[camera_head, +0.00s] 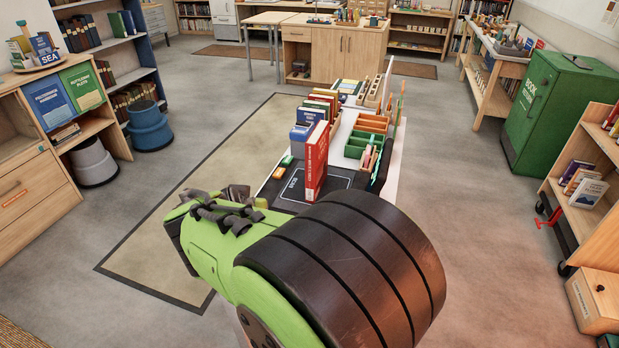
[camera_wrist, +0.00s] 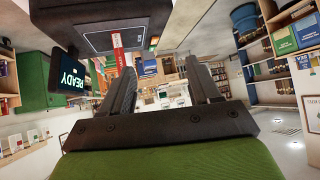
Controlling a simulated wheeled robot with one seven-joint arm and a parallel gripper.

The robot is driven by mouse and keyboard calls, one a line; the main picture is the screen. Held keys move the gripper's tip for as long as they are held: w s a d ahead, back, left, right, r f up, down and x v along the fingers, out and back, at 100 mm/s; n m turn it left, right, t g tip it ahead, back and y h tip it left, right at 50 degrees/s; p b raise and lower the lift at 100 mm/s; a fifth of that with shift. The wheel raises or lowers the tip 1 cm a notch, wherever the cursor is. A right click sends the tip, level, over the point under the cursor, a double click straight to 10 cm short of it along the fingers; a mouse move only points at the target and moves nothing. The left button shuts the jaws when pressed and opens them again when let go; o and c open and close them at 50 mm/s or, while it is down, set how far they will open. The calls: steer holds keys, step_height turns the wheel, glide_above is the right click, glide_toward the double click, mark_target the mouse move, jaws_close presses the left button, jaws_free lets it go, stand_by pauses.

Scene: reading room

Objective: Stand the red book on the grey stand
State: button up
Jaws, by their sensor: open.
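The red book (camera_head: 316,160) stands upright on a dark grey plate (camera_head: 343,181) with a thin pale outline, which looks like the grey stand. In the wrist view, which is turned over, the red book (camera_wrist: 117,52) shows beyond the left finger, against the dark plate (camera_wrist: 100,15). My gripper (camera_wrist: 160,70) is open, with nothing between its fingers. The book is outside the jaws and looks apart from them. In the head view my arm fills the foreground and hides part of the plate's near side; my fingers do not show clearly there.
A row of books (camera_head: 322,102) stands behind the red book. Green and orange trays (camera_head: 365,138) are to its right. A screen reading READY (camera_wrist: 70,73) is beside the plate. A green book-return box (camera_head: 550,112) and a wooden cart (camera_head: 585,190) stand at right. Floor at left is open.

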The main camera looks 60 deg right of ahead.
mark_target(311, 150)
steer(key=d+m+h, duration=0.1)
steer(key=d+h, duration=0.2)
steer(key=d, duration=0.6)
steer(key=d+f+m+g+h, duration=0.1)
steer(key=d+h, duration=0.2)
steer(key=d, duration=0.5)
steer(key=d+f+m+g+h+b, duration=0.1)
steer(key=d+h, duration=0.1)
steer(key=d, duration=0.7)
steer(key=shift+s+d+f+h, duration=0.15)
steer(key=shift+s+d+h, duration=0.1)
steer(key=shift+d+h, duration=0.15)
steer(key=d, duration=0.4)
steer(key=w+d+p, duration=0.1)
steer(key=d, duration=0.1)
steer(key=shift+w+f, duration=0.1)
steer(key=shift+f, duration=0.25)
steer(key=shift+a, duration=0.15)
steer(key=shift+c, duration=0.5)
jaws_close()
steer(key=shift+r, duration=0.15)
